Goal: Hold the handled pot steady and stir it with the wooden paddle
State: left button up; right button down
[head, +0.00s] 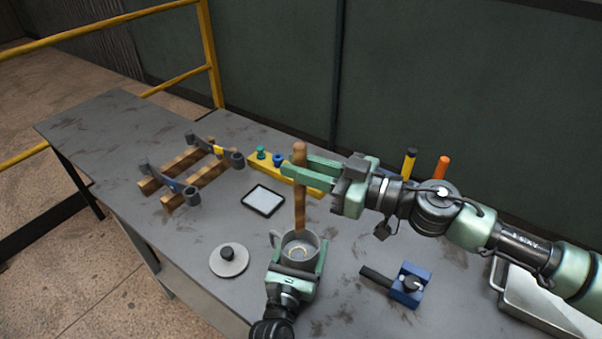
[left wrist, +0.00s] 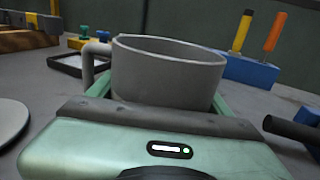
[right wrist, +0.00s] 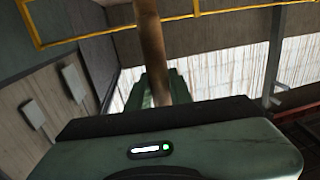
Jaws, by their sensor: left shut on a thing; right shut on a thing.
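The grey handled pot (head: 316,243) stands upright on the table, with its handle (left wrist: 92,62) on the left. My left gripper (head: 298,264) is shut on the pot, one finger on each side. The pot wall (left wrist: 165,75) fills the middle of the left wrist view. The wooden paddle (head: 300,205) is upright, and my right gripper (head: 293,168) is shut on its upper part. The paddle (right wrist: 152,50) also shows between the fingers in the right wrist view. Its lower end overlaps the pot's far rim in the head view; the left wrist view shows no paddle at the pot.
A round grey lid (head: 229,264) lies left of the pot. A framed flat pad (head: 263,200) lies behind it.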

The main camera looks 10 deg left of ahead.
aim_at(302, 218)
jog(key=shift+f, duration=6.8)
jog(key=shift+a, duration=0.15)
